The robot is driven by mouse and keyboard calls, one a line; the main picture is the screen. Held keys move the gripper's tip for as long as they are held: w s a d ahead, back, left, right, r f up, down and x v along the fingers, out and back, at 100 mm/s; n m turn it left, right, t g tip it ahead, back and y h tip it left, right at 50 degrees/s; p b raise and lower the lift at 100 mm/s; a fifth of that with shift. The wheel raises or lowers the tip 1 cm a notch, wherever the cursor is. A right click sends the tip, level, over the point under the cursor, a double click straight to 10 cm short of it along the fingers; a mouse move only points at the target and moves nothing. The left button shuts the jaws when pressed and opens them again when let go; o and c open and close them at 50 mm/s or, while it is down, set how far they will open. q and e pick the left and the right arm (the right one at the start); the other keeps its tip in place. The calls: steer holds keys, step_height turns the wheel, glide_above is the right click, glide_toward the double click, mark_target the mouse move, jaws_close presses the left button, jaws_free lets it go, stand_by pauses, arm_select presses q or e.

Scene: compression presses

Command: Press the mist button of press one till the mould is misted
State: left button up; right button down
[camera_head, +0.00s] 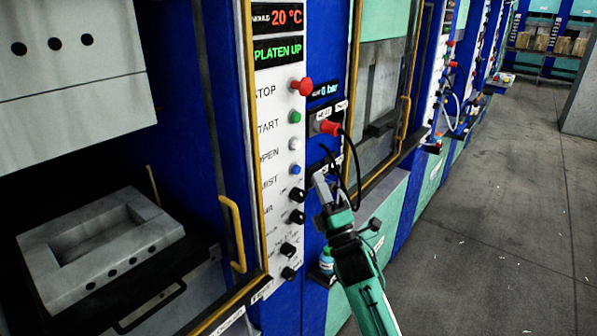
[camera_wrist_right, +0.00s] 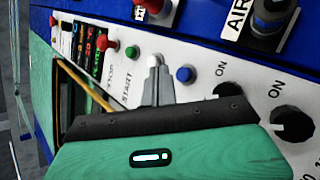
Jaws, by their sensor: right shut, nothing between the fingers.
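The press one panel (camera_head: 272,130) carries a column of buttons beside the labels STOP, START, OPEN and MIST. The blue mist button (camera_head: 296,170) lies below the white open button (camera_head: 294,144). My right gripper (camera_head: 319,178) is shut and empty, to the right of the blue button in the head view. In the wrist view its fingertips (camera_wrist_right: 153,66) overlap the white button, and the blue button (camera_wrist_right: 185,74) shows clear just right of them. Contact cannot be told. The grey mould (camera_head: 58,240) sits in the open press at left; no mist shows over it. My left gripper is out of view.
Several black knobs (camera_head: 297,195) sit below the blue button. A yellow handle (camera_head: 235,232) stands out left of the panel. The grey floor (camera_head: 490,230) at right is free.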

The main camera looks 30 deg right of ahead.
steer(key=shift+w+a, duration=0.25)
steer(key=shift+w, duration=0.35)
steer(key=shift+w+a, duration=0.2)
steer(key=shift+w, duration=0.4)
steer(key=shift+b, duration=0.3)
stand_by(0.9)
steer(key=shift+w+a, duration=0.2)
steer(key=shift+w, duration=0.2)
steer(key=shift+w+a+b, duration=0.15)
steer(key=shift+w+b, duration=0.15)
steer(key=shift+w, duration=0.1)
stand_by(0.6)
steer(key=shift+s, duration=0.15)
steer(key=shift+s+d, duration=0.3)
steer(key=shift+s, duration=0.4)
steer(key=shift+s+d, duration=0.35)
steer(key=shift+s, duration=0.4)
steer(key=shift+s+d, duration=0.3)
steer(key=shift+s, duration=0.5)
steer(key=shift+s+d, duration=0.35)
steer(key=shift+s, duration=0.4)
